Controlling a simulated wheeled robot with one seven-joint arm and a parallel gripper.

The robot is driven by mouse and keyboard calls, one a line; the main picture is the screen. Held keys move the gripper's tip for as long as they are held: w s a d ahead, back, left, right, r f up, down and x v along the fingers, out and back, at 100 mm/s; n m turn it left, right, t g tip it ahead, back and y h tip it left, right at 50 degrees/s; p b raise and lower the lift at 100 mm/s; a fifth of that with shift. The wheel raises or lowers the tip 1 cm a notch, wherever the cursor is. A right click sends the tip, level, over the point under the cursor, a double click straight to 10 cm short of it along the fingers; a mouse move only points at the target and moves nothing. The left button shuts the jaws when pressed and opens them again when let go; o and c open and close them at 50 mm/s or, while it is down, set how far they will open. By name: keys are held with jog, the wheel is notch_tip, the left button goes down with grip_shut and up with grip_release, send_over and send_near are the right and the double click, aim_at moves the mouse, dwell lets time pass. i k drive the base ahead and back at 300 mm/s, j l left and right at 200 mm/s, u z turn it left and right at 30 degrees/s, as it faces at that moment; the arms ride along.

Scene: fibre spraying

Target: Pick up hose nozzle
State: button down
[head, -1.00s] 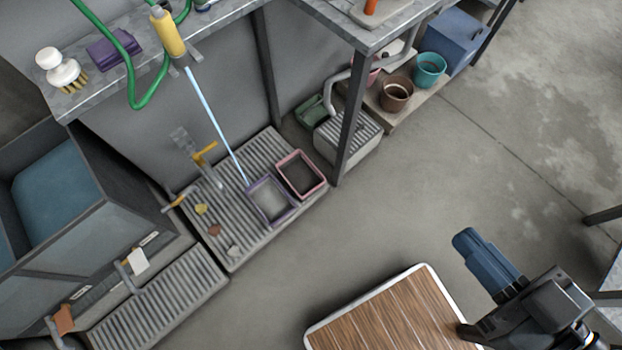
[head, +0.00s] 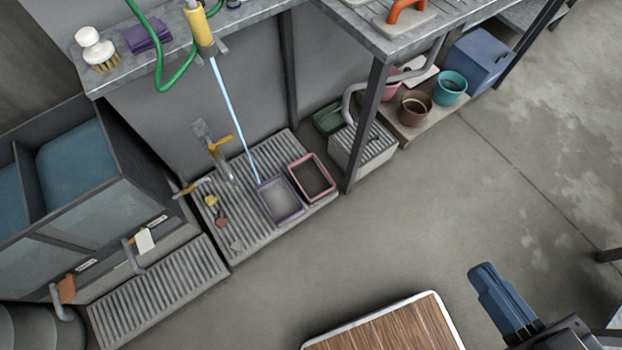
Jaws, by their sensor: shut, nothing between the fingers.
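The hose nozzle (head: 200,27) is yellow, with a green hose (head: 160,70) looped beside it. It hangs at the edge of the grey bench at the upper left. A thin light-blue stream (head: 234,118) runs from its lower end down to a purple-rimmed tray (head: 279,199) on the slatted floor grate. My gripper (head: 482,270) is blue and dark, at the lower right above the floor, far from the nozzle. It is shut and empty.
A pink-rimmed tray (head: 311,178) sits beside the purple one. A wooden-topped surface (head: 390,328) lies left of my gripper. A white brush (head: 95,46) and a purple sponge-like block (head: 148,35) rest on the bench (head: 118,78). Open floor (head: 410,230) lies between.

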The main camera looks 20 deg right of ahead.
aim_at(193, 10)
jog(key=i+j+u, duration=0.45)
jog(key=i+j, duration=0.6)
jog(key=i, duration=0.1)
